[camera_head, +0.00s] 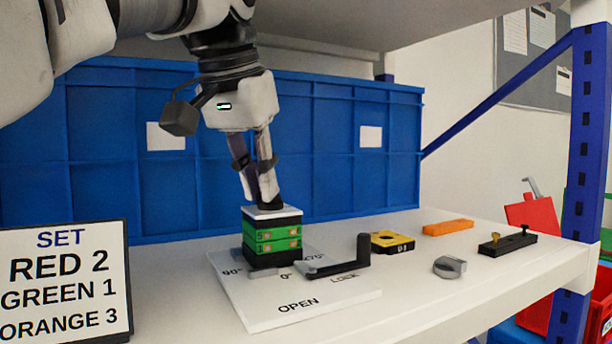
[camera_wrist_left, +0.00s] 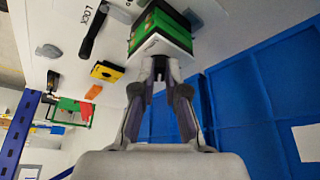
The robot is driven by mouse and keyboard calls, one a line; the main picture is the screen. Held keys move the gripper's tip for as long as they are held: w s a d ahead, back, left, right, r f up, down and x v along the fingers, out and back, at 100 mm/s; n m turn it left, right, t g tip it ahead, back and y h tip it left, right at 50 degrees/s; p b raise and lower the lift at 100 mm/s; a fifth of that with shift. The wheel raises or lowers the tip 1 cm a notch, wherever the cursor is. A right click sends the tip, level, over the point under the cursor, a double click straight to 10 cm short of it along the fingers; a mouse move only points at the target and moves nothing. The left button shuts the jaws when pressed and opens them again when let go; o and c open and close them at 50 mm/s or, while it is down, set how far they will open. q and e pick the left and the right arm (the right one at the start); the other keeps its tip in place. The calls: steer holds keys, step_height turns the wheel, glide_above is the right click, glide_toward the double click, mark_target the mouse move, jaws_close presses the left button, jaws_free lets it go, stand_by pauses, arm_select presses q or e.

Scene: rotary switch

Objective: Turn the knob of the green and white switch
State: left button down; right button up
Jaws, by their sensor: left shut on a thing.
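The green and white switch (camera_head: 272,241) stands upright on a white plate (camera_head: 300,302) marked 90°, 0°, OPEN and LOCK. It has green and black layers and a white top face. My left gripper (camera_head: 267,202) points down onto the top face, its fingers shut on the knob there. The fingertips hide most of the knob, so its angle cannot be told. In the left wrist view the switch (camera_wrist_left: 150,17) shows just past the fingertips of my left gripper (camera_wrist_left: 160,70). My right gripper is not in view.
A black crank handle (camera_head: 338,266) lies right of the switch. Further right are a yellow-black block (camera_head: 392,242), orange block (camera_head: 447,228), grey knob (camera_head: 449,266) and black bar (camera_head: 507,244). A sign (camera_head: 65,282) stands front left; blue bins (camera_head: 330,150) line the back.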

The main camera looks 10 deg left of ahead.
arm_select(q)
steer(key=shift+w+a+r+m+g+h+p, duration=0.1)
steer(key=shift+a+m+g+h+p, duration=0.1)
steer(key=shift+m+p, duration=0.25)
steer(key=shift+w+a+m+g+h+p, duration=0.1)
steer(key=shift+m+h+p, duration=0.1)
steer(key=shift+m, duration=0.35)
steer(key=shift+a+m+g+h+p, duration=0.15)
steer(key=shift+m+g+h+p, duration=0.2)
steer(key=shift+m+p, duration=0.9)
steer(key=shift+w+a+m+h+p, duration=0.15)
steer(key=shift+w+m+h+p, duration=0.1)
steer(key=shift+m+p, duration=0.8)
steer(key=shift+w+a+f+m+g+p, duration=0.1)
steer(key=shift+f+m+g+p, duration=0.1)
steer(key=shift+m+g+p, duration=0.25)
steer(key=shift+f, duration=0.1)
steer(key=c, duration=1.2)
jaws_free()
